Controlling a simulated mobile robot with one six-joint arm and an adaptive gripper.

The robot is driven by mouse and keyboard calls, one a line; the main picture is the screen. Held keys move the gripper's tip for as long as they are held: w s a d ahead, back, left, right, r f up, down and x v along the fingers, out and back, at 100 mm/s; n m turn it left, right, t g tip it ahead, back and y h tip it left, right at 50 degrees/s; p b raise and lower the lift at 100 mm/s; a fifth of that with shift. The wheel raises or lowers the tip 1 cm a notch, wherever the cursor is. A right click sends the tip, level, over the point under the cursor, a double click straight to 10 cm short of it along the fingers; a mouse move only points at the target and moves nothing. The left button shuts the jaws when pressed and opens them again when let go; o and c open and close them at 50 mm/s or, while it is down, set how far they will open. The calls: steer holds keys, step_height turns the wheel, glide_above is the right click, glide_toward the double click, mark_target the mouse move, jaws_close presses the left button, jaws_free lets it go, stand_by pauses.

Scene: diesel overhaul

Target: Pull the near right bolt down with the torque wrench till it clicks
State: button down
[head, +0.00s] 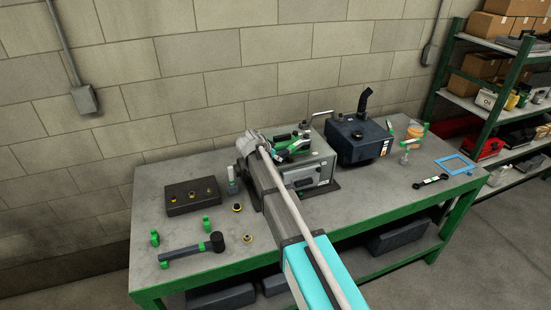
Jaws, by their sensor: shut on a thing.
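The grey engine block (318,170) stands on the bench, its top partly behind my arm. My gripper (288,150) is at the top of the block, just right of my wrist, small and partly hidden. It is shut on a dark, green-marked tool, which appears to be the torque wrench (299,145), lying across the top of the block. The near right bolt cannot be made out, and I cannot tell whether the wrench is seated on it.
A dark tank (360,138) stands right of the engine. The front right of the bench is mostly clear.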

steer(key=shift+w+a, duration=0.2)
steer(key=shift+w, duration=0.1)
steer(key=shift+w+a+m, duration=0.15)
steer(key=shift+m, duration=0.15)
steer(key=shift+w+a, duration=0.1)
stand_by(0.5)
steer(key=shift+w+a+g+h, duration=0.15)
steer(key=shift+w+g+h, duration=0.1)
steer(key=shift+g+h, duration=0.05)
steer(key=shift+a+m, duration=0.1)
steer(key=shift+m, duration=0.2)
steer(key=shift+w+a, duration=0.2)
steer(key=shift+w, duration=0.1)
stand_by(0.4)
steer(key=shift+w+a+m+g+h, duration=0.2)
steer(key=shift+w+a+m+g, duration=0.1)
steer(key=shift+w+m, duration=0.2)
steer(key=shift+w+a+m+g+h, duration=0.2)
steer(key=shift+w+a+m+g, duration=0.1)
steer(key=shift+w+m, duration=0.15)
stand_by(1.0)
